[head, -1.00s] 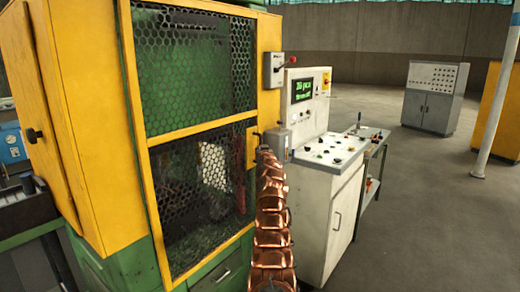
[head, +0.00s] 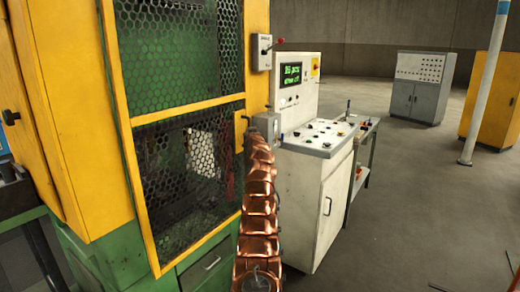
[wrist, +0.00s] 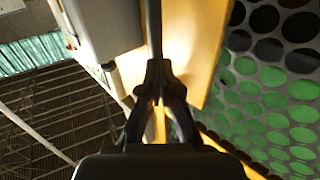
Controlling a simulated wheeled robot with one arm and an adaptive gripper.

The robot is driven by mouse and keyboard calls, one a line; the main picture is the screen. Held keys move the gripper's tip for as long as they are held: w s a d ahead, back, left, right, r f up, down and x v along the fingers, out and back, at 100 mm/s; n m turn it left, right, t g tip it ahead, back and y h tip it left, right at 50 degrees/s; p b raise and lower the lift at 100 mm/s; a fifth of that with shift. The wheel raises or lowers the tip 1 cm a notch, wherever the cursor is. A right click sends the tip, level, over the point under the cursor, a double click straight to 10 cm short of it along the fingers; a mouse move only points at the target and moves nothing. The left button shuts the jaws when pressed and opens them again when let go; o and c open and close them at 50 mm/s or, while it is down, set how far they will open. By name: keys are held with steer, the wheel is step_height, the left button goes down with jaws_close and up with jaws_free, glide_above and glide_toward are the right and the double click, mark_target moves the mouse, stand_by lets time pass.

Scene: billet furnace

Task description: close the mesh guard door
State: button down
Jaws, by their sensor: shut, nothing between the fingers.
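The mesh guard door (head: 185,106) has a yellow frame and dark hexagonal mesh, and it stands across the front of the yellow and green machine. Its free edge is close to the yellow post on the right; I cannot tell whether a gap remains. A yellow plate (head: 240,130) sits on that edge. My gripper (wrist: 157,68) is shut and empty in the wrist view, its fingertips at a dark upright bar in front of the yellow plate (wrist: 190,45). I cannot tell whether they touch. The mesh (wrist: 275,85) is to the right. In the head view my copper-coloured arm mostly hides the gripper.
A grey box (head: 266,125) is right beside the gripper. A switch box (head: 262,52) is on the post above. A white control console (head: 316,190) stands close to the right of my arm. Open floor (head: 410,210) lies farther right, with a grey cabinet (head: 420,87) behind.

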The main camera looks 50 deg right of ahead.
steer(key=s+a+b, duration=0.5)
steer(key=s+b, duration=0.3)
steer(key=s, duration=0.3)
steer(key=shift+s+a+f+b, duration=0.15)
steer(key=shift+s+a+b, duration=0.05)
steer(key=shift+b, duration=0.15)
stand_by(0.6)
